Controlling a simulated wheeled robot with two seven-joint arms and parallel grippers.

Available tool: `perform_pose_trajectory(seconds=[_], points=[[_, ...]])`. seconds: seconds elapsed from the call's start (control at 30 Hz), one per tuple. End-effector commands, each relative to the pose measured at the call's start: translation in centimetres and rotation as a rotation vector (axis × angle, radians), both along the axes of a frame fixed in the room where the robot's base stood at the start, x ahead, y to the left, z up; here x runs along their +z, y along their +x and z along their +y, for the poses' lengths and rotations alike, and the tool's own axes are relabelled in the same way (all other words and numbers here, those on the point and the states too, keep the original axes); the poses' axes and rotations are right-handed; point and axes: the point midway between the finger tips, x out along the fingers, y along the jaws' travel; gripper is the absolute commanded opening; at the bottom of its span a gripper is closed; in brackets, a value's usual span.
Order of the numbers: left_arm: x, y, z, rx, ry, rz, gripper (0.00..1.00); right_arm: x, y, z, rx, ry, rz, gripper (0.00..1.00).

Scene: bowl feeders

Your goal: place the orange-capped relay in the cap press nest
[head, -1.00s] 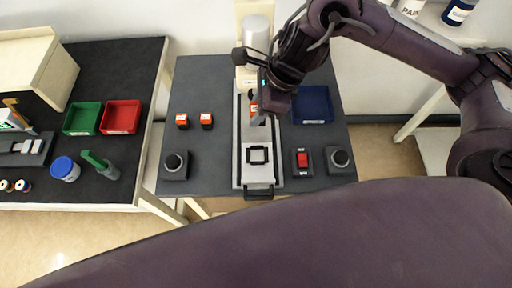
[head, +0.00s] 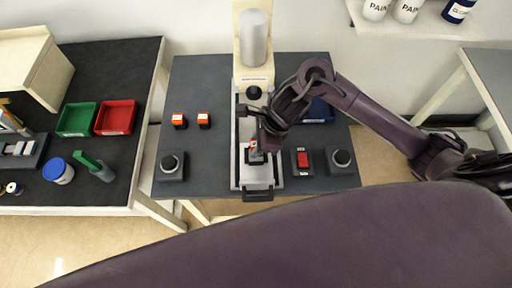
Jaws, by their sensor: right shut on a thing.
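The cap press (head: 253,40) stands at the back of the dark table, with a pale slide running toward me. The nest, a dark square frame on the front of the slide, is now mostly hidden behind my right gripper. My right gripper (head: 256,150) points down over the nest area, shut on an orange-capped relay (head: 252,146), of which only a small part shows. I cannot tell whether the relay touches the nest. Two other orange-capped relays, one left (head: 180,121) and one right (head: 204,120), stand on the table left of the press. My left gripper is not in view.
A black round button (head: 171,164) sits left of the slide. A red switch (head: 302,160) and another black button (head: 341,160) sit right. A blue bin (head: 319,111) is partly behind my right arm. Green (head: 76,119) and red (head: 116,117) bins stand on the left table.

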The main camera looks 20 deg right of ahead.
Motion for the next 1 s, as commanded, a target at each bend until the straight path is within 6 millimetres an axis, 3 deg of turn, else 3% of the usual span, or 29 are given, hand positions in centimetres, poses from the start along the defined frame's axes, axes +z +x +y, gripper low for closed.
perform_pose_trajectory(seconds=[0.2,0.53,0.57,0.7,1.0], points=[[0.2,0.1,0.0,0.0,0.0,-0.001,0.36,-2.6,-0.1,0.0,0.0,0.001,0.002,0.08],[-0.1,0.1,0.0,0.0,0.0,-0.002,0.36,-2.9,0.0,0.0,0.001,0.0,0.0,0.08],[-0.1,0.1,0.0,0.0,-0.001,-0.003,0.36,-2.8,0.0,0.0,0.001,0.0,0.001,0.33],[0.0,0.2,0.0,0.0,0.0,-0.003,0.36,-2.8,0.0,0.0,0.0,0.0,0.001,0.51],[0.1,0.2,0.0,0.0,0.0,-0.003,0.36,-2.7,0.0,0.0,0.0,0.0,0.001,0.52]])
